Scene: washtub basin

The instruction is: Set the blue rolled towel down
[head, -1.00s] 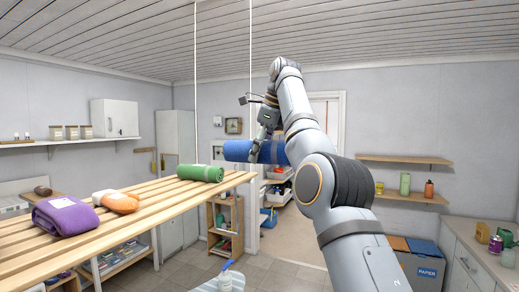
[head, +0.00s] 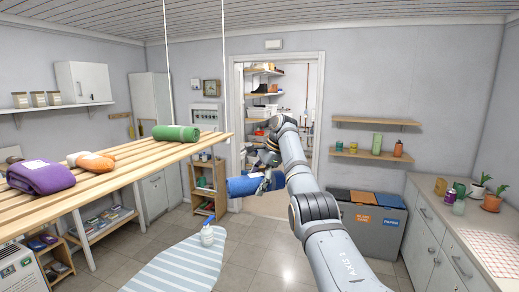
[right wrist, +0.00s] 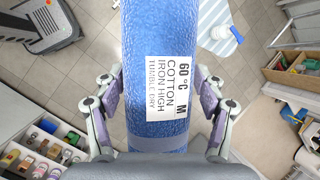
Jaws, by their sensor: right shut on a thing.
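The blue rolled towel (head: 241,187) is in the air in the head view, below the level of the slatted rack's right end and above the floor. My right gripper (head: 266,172) is shut on it. In the right wrist view the blue towel (right wrist: 158,45) runs between the two fingers of my right gripper (right wrist: 157,88), with a white care label facing the camera. My left gripper is not in view.
A hanging slatted rack (head: 118,178) bears a purple towel (head: 40,177), an orange-and-white roll (head: 92,161) and a green rolled towel (head: 176,132). A striped ironing board (head: 180,265) with a bottle (head: 207,236) stands lower front. Bins (head: 367,220) stand right.

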